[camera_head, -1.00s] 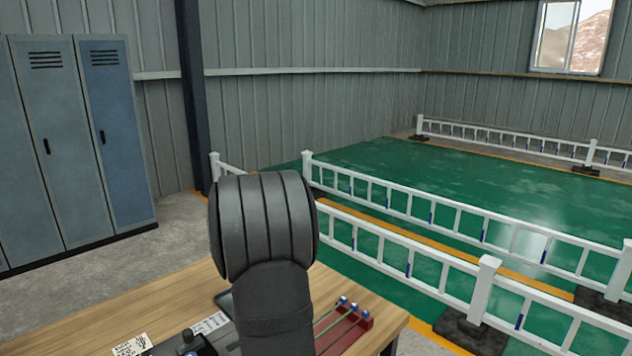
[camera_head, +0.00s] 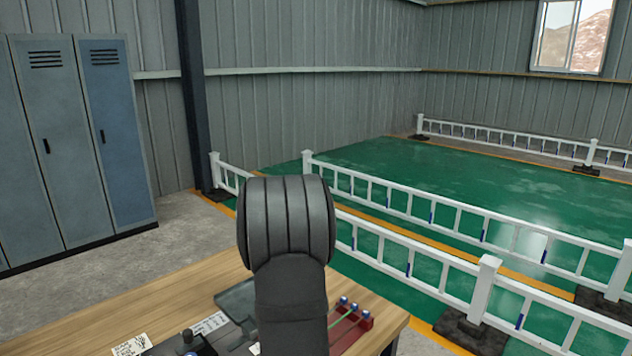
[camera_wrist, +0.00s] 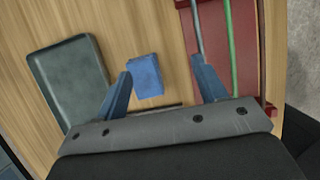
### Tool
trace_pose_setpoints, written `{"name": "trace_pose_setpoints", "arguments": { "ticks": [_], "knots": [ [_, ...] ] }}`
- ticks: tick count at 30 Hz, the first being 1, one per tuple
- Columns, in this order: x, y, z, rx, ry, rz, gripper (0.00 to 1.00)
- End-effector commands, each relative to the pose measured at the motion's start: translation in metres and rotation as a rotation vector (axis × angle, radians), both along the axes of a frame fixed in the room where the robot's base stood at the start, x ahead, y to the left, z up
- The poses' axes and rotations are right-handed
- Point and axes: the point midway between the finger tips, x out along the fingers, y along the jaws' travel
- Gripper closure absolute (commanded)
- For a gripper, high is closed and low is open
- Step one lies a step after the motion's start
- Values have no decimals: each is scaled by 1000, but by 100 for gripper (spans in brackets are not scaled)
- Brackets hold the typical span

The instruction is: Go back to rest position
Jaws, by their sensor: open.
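In the wrist view my gripper (camera_wrist: 163,88) is open, its two blue-grey fingers spread wide above the table with nothing held between them. A small blue block (camera_wrist: 145,76) lies on the wooden table (camera_wrist: 125,25), near the left finger. The red rack (camera_wrist: 247,60) with a green rod (camera_wrist: 231,45) and a grey rod (camera_wrist: 196,25) lies to the right, partly under the right finger. In the head view my dark arm blocks part of the table, and the gripper is hidden there.
A dark grey tray (camera_wrist: 68,75) sits left of the blue block. White labels (camera_head: 131,346) and a black device with a knob (camera_head: 187,338) are at the table's front. White railings (camera_head: 430,268) stand beyond the table; lockers (camera_head: 80,140) stand at left.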

Motion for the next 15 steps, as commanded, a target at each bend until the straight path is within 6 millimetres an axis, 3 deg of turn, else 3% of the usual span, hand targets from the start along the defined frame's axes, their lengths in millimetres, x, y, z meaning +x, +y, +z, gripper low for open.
{"name": "trace_pose_setpoints", "arguments": {
  "ticks": [13, 14, 15],
  "knots": [
    [-34, -72, 48, -1, -2, -4, 35],
    [-35, -75, 50, -2, -1, -2, 35],
    [-25, -66, 47, -1, 2, 3, 35]
  ]
}}
